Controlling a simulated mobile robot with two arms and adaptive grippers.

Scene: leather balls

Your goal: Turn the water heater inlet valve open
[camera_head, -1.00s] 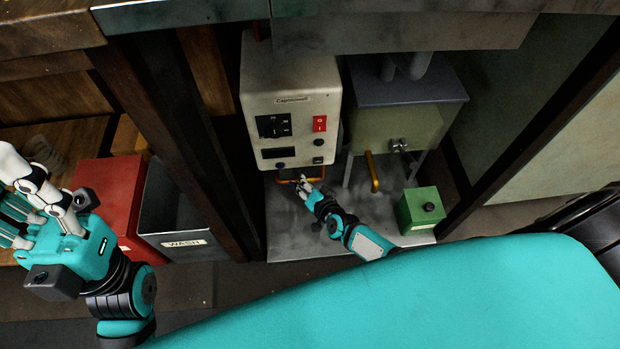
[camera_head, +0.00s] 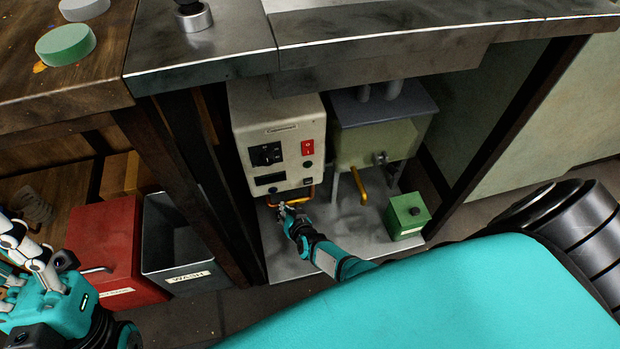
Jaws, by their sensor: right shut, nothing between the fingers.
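The water heater (camera_head: 278,130) is a cream box with a black dial, a red switch and small black knobs, under the metal counter. A copper-orange pipe (camera_head: 268,200) runs along its underside. No part can be clearly picked out as the inlet valve at this size. My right gripper (camera_head: 283,208) is shut and empty, just below the heater by the pipe; whether it touches the pipe I cannot tell. My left gripper (camera_head: 15,240) is at the left edge, partly cut off, and its fingertips are not clear.
A green box (camera_head: 407,216) sits on the floor plate. A red box (camera_head: 110,240) and a grey WASH bin (camera_head: 180,245) stand left. The counter (camera_head: 370,55) overhangs above.

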